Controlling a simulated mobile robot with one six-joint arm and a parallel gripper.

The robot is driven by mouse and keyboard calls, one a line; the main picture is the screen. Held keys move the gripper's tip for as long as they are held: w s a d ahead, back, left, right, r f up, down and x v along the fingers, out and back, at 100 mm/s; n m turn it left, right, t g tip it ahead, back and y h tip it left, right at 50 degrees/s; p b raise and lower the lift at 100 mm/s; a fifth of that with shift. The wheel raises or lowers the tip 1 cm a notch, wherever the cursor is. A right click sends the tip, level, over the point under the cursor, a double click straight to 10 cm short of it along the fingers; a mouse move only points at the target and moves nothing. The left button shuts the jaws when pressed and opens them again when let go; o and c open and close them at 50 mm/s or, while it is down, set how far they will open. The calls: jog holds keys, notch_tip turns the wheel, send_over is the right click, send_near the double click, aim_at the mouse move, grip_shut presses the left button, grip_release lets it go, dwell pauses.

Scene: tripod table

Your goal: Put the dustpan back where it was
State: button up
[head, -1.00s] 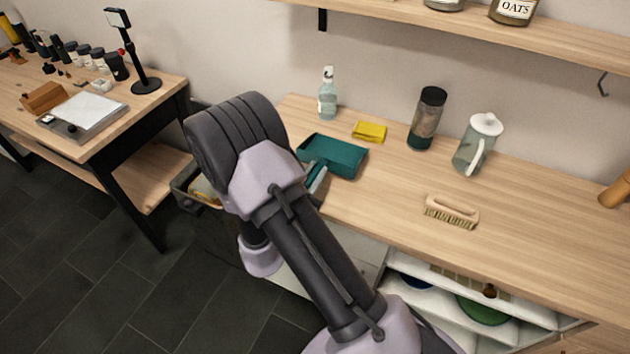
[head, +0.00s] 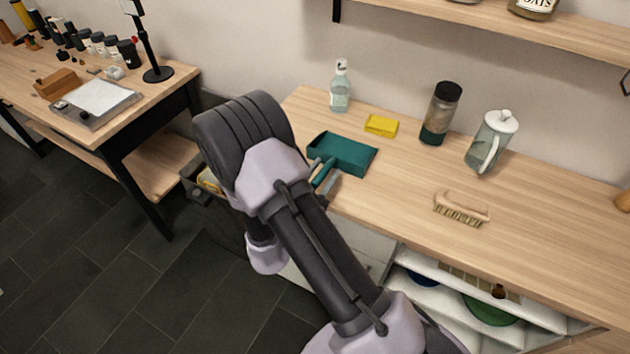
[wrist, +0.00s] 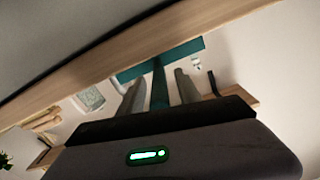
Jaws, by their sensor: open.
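The teal dustpan (head: 348,151) lies on the wooden counter near its left end, its handle (head: 322,173) pointing toward the front edge. My gripper (head: 329,184) is at the handle, partly hidden behind my arm in the head view. In the wrist view my gripper (wrist: 159,77) is open, with one grey finger on each side of the teal handle (wrist: 158,90). The dustpan's wider part (wrist: 185,53) lies beyond the fingertips. I cannot tell whether either finger touches the handle.
A scrub brush (head: 462,209) lies to the right. A bin (head: 207,183) sits left of the counter. The counter's middle is mostly clear.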

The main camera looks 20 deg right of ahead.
jog(key=p+v, duration=0.2)
jog(key=v, duration=0.9)
jog(key=shift+a, duration=0.15)
jog(key=shift+s+a, duration=0.1)
jog(key=shift+s, duration=0.05)
